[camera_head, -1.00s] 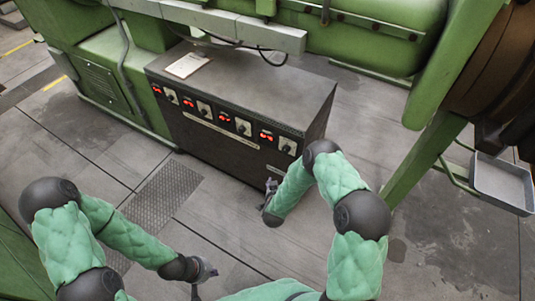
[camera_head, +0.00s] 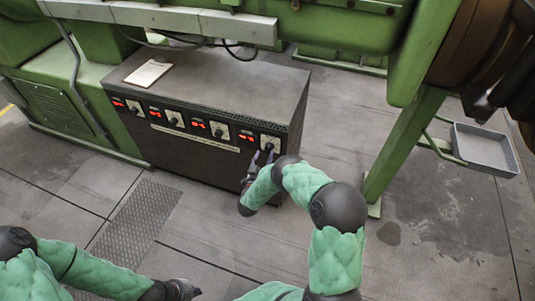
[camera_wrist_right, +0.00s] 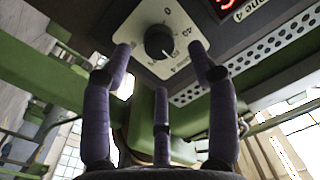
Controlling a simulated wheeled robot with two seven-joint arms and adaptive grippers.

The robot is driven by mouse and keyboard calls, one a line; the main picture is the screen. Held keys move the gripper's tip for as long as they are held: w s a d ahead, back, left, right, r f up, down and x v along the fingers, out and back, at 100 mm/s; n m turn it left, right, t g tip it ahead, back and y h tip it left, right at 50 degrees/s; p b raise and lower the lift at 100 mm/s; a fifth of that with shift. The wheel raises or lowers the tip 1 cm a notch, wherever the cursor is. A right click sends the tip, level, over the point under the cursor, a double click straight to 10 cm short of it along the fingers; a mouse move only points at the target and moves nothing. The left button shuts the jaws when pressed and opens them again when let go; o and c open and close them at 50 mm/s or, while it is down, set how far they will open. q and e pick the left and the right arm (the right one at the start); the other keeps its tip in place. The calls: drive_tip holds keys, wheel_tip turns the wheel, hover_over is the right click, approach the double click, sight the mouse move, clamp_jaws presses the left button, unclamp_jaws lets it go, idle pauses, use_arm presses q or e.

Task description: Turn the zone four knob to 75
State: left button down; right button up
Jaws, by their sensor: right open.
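The zone four knob (camera_head: 269,147) is the rightmost knob on the dark control box (camera_head: 225,163). In the right wrist view the round black knob (camera_wrist_right: 159,42) sits on a pale dial plate (camera_wrist_right: 143,22) with printed numbers, labelled as zone 4. My right gripper (camera_head: 257,160) is in front of this knob. In the right wrist view its purple fingers (camera_wrist_right: 161,62) are spread open around the knob's position, with no clear contact. My left gripper (camera_head: 186,290) is low at the bottom of the head view, far from the box; its jaws are too small to judge.
Several other knobs and red displays (camera_head: 198,125) line the box front. A paper sheet (camera_head: 148,73) lies on its top. A green machine leg (camera_head: 402,150) and grey tray (camera_head: 485,150) stand at right. The floor in front is clear.

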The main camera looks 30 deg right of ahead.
sight(269, 149)
drive_tip(key=shift+b+x, duration=0.55)
drive_tip(key=shift+x, duration=1.55)
drive_tip(key=c, duration=1.1)
